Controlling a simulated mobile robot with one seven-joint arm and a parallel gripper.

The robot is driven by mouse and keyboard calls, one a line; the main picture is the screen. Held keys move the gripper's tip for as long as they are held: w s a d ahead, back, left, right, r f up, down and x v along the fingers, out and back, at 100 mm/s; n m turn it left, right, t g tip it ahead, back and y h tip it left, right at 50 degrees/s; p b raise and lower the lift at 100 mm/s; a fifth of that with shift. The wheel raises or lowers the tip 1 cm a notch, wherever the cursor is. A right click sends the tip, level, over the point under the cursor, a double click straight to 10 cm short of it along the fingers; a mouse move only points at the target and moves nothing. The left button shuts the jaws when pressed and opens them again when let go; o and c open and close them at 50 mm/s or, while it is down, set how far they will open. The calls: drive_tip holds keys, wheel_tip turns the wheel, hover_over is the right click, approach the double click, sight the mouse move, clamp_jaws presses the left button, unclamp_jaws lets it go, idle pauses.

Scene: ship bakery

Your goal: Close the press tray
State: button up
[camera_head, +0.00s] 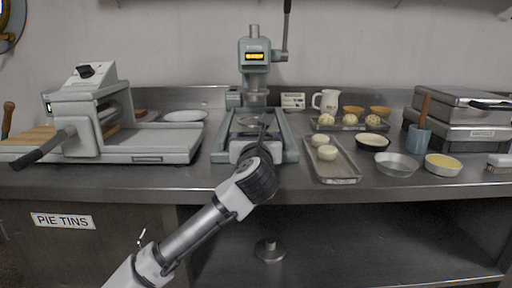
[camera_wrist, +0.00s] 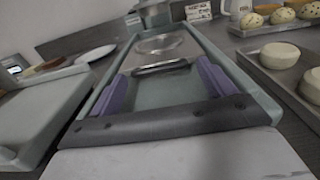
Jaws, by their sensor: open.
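The press (camera_head: 255,52) stands upright at the middle of the counter, with a lever at its upper right. Its press tray (camera_head: 243,128) lies between the two pale rails of the base, forward of the column. In the wrist view the tray (camera_wrist: 184,50) is a metal plate with a round recess and a bar handle (camera_wrist: 160,68) along its near edge. My gripper (camera_wrist: 163,82) is open, with its purple fingers spread to either side. The handle is just ahead of and between the fingertips; contact cannot be told. In the head view my wrist hides part of the press base.
A flat press machine (camera_head: 150,145) with a dark lever stands left. A dough tray (camera_head: 337,170) lies close right of the press, with tins, a jug (camera_head: 328,102) and a metal box (camera_head: 465,110) beyond. The counter's front edge runs under my arm.

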drive_tip(key=s, duration=1.3)
drive_tip(key=shift+s, duration=0.1)
